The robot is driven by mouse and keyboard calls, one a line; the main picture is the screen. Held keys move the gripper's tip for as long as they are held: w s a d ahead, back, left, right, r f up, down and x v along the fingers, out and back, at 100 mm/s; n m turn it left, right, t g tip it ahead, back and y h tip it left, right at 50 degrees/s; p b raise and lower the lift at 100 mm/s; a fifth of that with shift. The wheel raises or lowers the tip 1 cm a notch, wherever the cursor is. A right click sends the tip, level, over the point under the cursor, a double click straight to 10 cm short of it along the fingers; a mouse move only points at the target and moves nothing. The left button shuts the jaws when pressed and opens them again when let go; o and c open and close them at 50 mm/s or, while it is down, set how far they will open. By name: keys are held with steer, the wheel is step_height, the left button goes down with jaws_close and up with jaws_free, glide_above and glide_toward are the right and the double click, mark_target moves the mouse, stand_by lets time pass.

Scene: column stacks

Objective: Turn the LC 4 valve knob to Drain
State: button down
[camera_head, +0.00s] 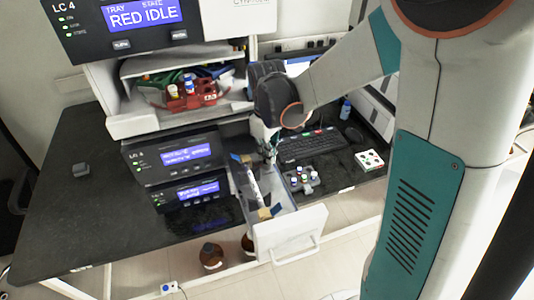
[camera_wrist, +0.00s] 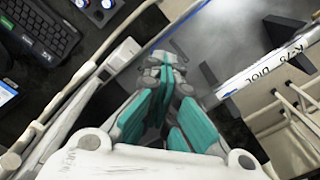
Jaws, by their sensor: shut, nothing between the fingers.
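The LC 4 unit (camera_head: 120,25) stands at the top left in the head view, its blue screen reading "RED IDLE". I cannot make out a valve knob in either view. My gripper (camera_head: 268,155) is partly hidden by its own wrist in the head view and reaches down over the back end of an open drawer (camera_head: 290,233). In the wrist view my gripper (camera_wrist: 165,62), with teal fingers, is shut and empty above the drawer interior. A white labelled column (camera_wrist: 262,68) lies to its right; whether they touch is unclear.
Two lower units with blue screens (camera_head: 187,154) stand left of the drawer. A black keyboard (camera_head: 308,146) and a small rack of vials (camera_head: 302,179) lie to its right. Brown bottles (camera_head: 211,257) stand below.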

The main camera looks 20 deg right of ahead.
steer(key=shift+n, duration=0.8)
